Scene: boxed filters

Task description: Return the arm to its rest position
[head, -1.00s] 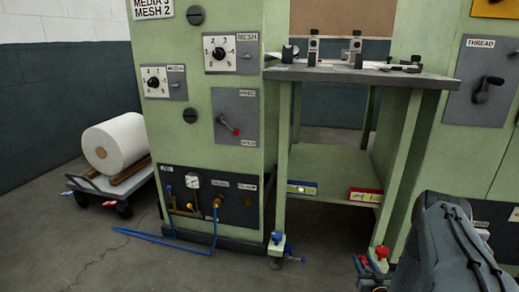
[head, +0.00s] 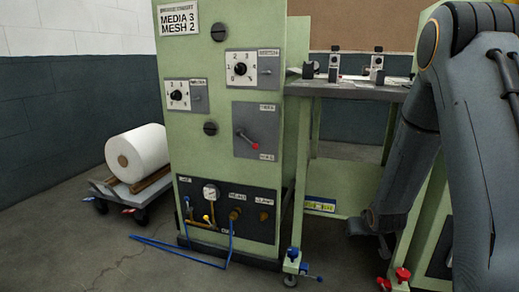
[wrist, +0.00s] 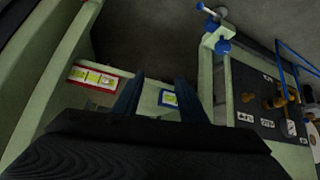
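My arm (head: 455,120) fills the right side of the head view, bent, with its lower part hanging in front of the green work stand. In the wrist view my gripper (wrist: 158,98) has two dark fingers standing apart with nothing between them. Beyond the fingers are a red-framed label (wrist: 95,79) and a blue-framed label (wrist: 168,98) on the stand's low shelf edge. The fingertips cannot be made out in the head view, and the red-framed label is hidden there behind my arm.
A green cabinet (head: 205,130) with dials, a red-tipped lever (head: 247,140) and a blue hose (head: 180,252) stands left of the stand. A white roll (head: 140,152) lies on a low cart (head: 105,188) at far left. The stand's grey top (head: 345,90) carries small clamps. Floor at front left is mostly clear.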

